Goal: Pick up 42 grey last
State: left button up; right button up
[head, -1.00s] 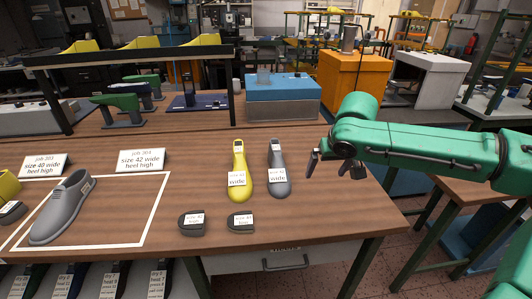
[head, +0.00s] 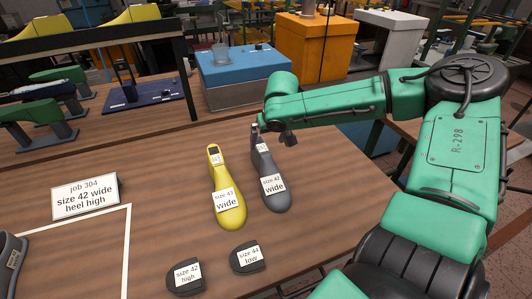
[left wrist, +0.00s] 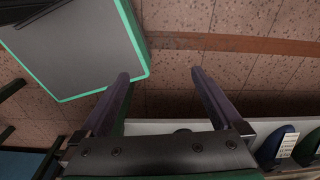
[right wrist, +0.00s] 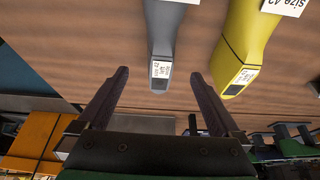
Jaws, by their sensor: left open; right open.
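The grey last (head: 271,185) lies on the wooden table, with a label reading "size 42 wide". A yellow last (head: 226,190) labelled "size 43 wide" lies just left of it. My right gripper (head: 271,134) is at the far, narrow end of the grey last. In the right wrist view the right fingers (right wrist: 155,85) are open, and the narrow end of the grey last (right wrist: 163,50) shows just beyond and between the fingertips, with no visible grip. My left gripper (left wrist: 160,80) is open and empty over the floor, out of the head view.
Two dark heel pieces, "size 42 high" (head: 185,277) and "size 44 low" (head: 248,257), lie nearer the front. A "job 304" card (head: 86,197) stands at left beside a white outlined area. A blue box (head: 238,75) is behind.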

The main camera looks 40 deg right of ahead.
aim_at(264, 150)
jog(key=x, duration=0.3)
jog(key=shift+w+f, duration=0.1)
jog(key=shift+w, duration=0.35)
jog(key=shift+p+x, duration=0.35)
jog(key=shift+x, duration=1.85)
jog(key=shift+w+f, duration=0.1)
jog(key=shift+f, duration=0.35)
grip_shut()
pick_arm(q)
jog(key=shift+w+r, duration=0.3)
jog(key=shift+w, duration=0.2)
jog(key=shift+w+r, duration=0.3)
jog(key=shift+w, duration=0.2)
pick_arm(e)
jog(key=shift+r, duration=0.1)
